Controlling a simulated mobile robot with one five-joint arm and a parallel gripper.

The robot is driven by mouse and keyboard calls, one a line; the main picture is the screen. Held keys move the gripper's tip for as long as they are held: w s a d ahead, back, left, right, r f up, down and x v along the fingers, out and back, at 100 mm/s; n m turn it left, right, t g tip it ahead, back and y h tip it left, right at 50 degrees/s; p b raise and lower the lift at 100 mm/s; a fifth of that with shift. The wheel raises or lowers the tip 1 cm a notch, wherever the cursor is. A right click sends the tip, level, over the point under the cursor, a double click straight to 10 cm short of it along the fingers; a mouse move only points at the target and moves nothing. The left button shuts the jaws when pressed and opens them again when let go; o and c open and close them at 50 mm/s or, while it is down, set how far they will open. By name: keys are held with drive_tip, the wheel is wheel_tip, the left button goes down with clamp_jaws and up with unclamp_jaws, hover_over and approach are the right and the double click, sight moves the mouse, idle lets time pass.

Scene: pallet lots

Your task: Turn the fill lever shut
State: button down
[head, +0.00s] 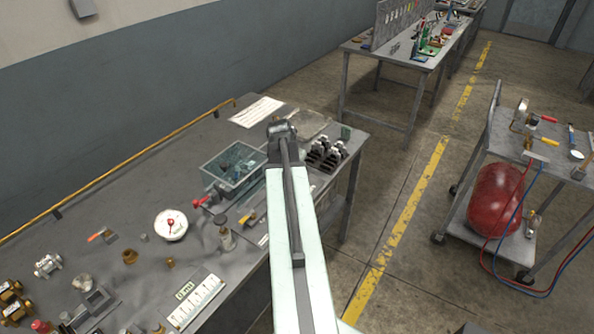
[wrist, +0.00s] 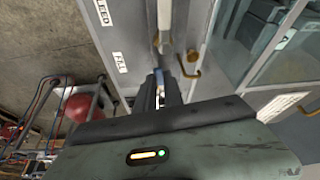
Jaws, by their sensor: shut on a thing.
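A label reading FILL (wrist: 120,62) is just left of the jaws, and a BLEED label (wrist: 102,10) is farther up. A pale pipe (wrist: 165,15) runs above the jaws. How far the lever is turned cannot be made out.
A curved brass-coloured piece (wrist: 189,67) sits close right of the jaws. The long bench (head: 120,205) holds a clear bin (head: 235,167), a gauge (head: 171,224) and loose fittings. A trolley (head: 452,208) with a red tank (head: 495,200) stands right; the floor between is clear.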

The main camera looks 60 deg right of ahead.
drive_tip(key=shift+w+m+g, duration=0.4)
drive_tip(key=shift+w+m, duration=0.1)
drive_tip(key=shift+m, duration=0.5)
drive_tip(key=c, duration=1.5)
unclamp_jaws()
drive_tip(key=shift+o, duration=0.2)
